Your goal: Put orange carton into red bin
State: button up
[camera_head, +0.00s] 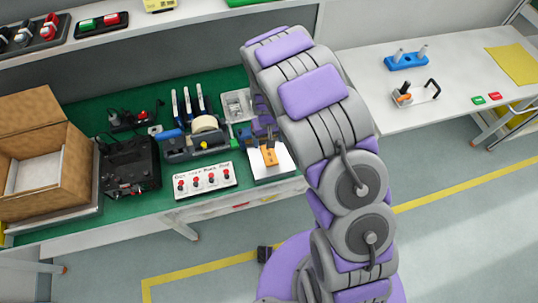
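A small orange block-like thing (269,156), which may be the orange carton, is at the white plate (275,171) near the front edge of the green-topped bench. My gripper (268,146) points down right above it, partly hidden behind my purple and grey arm. The fingers are too small to tell whether they are open or shut, or whether they touch the orange thing. I see no clear red bin. Small red blocks show in a black tray (101,25) on the shelf and on the right table.
On the green bench (82,118) are an open cardboard box (42,160), a black device (131,167), a tape dispenser (197,142) and a panel of red knobs (205,181). A white table (445,70) at right holds a blue holder (406,62). Floor shows between.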

aim_at(269, 153)
notch_tip(269, 153, down, 9)
jog(key=shift+d+f+b, duration=0.1)
jog(key=shift+f+b, duration=0.05)
jog(key=shift+b, duration=0.45)
jog(key=c, duration=1.2)
jog(key=shift+w+r, duration=0.1)
jog(key=shift+r, duration=0.6)
notch_tip(269, 153, up, 2)
jog(key=shift+r+p, duration=0.15)
jog(key=shift+p, duration=0.25)
jog(key=s+d, duration=0.2)
jog(key=s, duration=0.5)
jog(key=s+d+r+p, duration=0.1)
jog(key=s+d, duration=0.1)
jog(key=s, duration=0.6)
jog(key=shift+s+d+r, duration=0.2)
jog(key=shift+d+r, duration=0.05)
